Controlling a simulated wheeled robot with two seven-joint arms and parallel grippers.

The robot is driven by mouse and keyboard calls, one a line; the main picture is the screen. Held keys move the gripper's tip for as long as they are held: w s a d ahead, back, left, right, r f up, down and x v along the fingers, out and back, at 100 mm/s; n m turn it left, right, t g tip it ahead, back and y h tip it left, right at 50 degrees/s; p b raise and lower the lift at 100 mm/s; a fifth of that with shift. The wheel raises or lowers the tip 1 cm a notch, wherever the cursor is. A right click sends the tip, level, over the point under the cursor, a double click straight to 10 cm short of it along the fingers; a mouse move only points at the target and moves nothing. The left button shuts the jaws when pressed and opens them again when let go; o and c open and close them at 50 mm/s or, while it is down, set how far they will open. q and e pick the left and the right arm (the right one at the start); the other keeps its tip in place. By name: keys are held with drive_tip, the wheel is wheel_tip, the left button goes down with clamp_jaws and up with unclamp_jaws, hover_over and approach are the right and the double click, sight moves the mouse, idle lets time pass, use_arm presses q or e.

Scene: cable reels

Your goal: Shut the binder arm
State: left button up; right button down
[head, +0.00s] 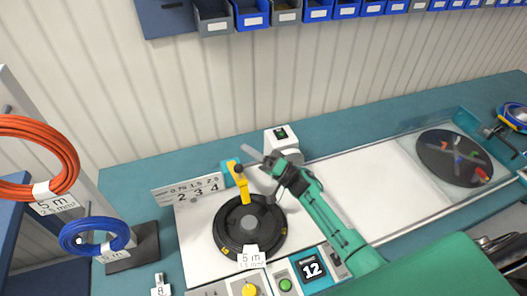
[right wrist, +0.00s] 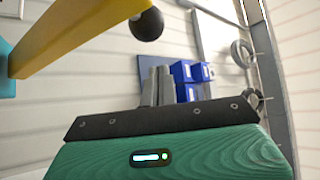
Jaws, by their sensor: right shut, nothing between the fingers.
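The binder arm (head: 243,188) is a yellow bar with a black ball knob. In the head view it runs from a teal block (head: 228,166) toward the black reel (head: 226,235). In the right wrist view the yellow bar (right wrist: 80,35) slants up across the upper left, with the black knob (right wrist: 147,24) at its end. I cannot tell its exact angle. My right gripper (head: 251,153) is shut and empty, behind and right of the arm in the head view. Its two grey fingers (right wrist: 157,86) lie side by side, apart from the knob in the picture. My left gripper is out of view.
A white device (head: 283,140) stands behind my right gripper. A number plate (head: 188,190) stands left of the reel. Orange (head: 35,155) and blue (head: 95,236) cable coils are at left.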

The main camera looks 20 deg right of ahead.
drive_tip(key=shift+s+a+f+p, duration=0.25)
drive_tip(key=shift+s+a+f, duration=0.1)
drive_tip(key=shift+s+f, duration=0.25)
drive_tip(key=shift+s+a+f+p, duration=0.2)
drive_tip(key=shift+s+a+f, duration=0.1)
drive_tip(key=shift+s+f, duration=0.25)
drive_tip(key=shift+s, duration=0.1)
drive_tip(key=s+f+n+y+b, duration=0.1)
drive_tip(key=b, duration=0.1)
drive_tip(key=s+f+n+y+b, duration=0.1)
drive_tip(key=s+f+b, duration=0.1)
drive_tip(key=shift+f+g, duration=0.25)
drive_tip(key=shift+g, duration=0.15)
